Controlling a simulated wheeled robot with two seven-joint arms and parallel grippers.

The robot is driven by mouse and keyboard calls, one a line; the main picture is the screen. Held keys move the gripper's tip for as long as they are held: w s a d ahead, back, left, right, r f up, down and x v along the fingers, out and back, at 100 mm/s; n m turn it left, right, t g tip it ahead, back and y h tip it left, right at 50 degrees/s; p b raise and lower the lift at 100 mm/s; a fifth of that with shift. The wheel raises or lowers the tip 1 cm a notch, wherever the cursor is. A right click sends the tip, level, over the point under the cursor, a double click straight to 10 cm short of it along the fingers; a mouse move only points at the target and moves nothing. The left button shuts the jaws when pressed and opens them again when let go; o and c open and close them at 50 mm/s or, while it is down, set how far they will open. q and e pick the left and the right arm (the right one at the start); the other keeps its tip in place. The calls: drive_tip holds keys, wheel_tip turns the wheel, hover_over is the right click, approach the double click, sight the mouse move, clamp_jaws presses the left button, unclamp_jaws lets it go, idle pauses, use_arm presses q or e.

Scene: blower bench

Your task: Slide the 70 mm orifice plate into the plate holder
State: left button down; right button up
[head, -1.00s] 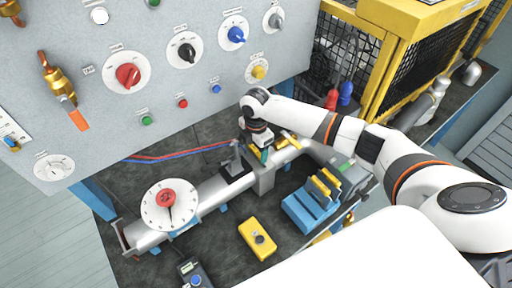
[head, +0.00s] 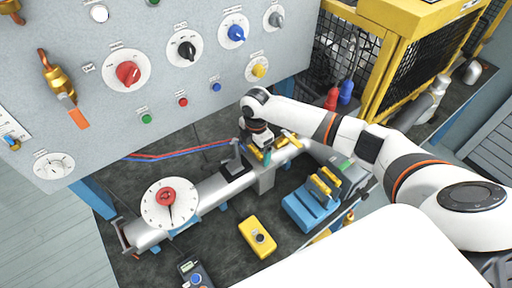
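My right gripper (head: 263,148) is at the plate holder (head: 264,178), the grey block in the middle of the metal pipe (head: 212,193). Its fingers point down at the holder's top. A small green and yellow piece shows at the fingertips, likely a plate's tab, but the plate's size and how deep it sits cannot be read. Whether the fingers are closed on it is too small to tell. A blue rack (head: 309,208) to the right holds yellow-tabbed plates (head: 323,184). My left gripper is not in view.
A yellow box with a dark knob (head: 258,237) and a dark handheld meter (head: 194,273) lie in front of the pipe. A round white dial with a red centre (head: 169,204) stands on the pipe's left. The control panel (head: 150,60) rises behind; a yellow cage (head: 410,60) is back right.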

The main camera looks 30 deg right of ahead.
wheel_tip(320, 180, up, 12)
drive_tip(key=b, duration=0.3)
idle(0.3)
idle(0.4)
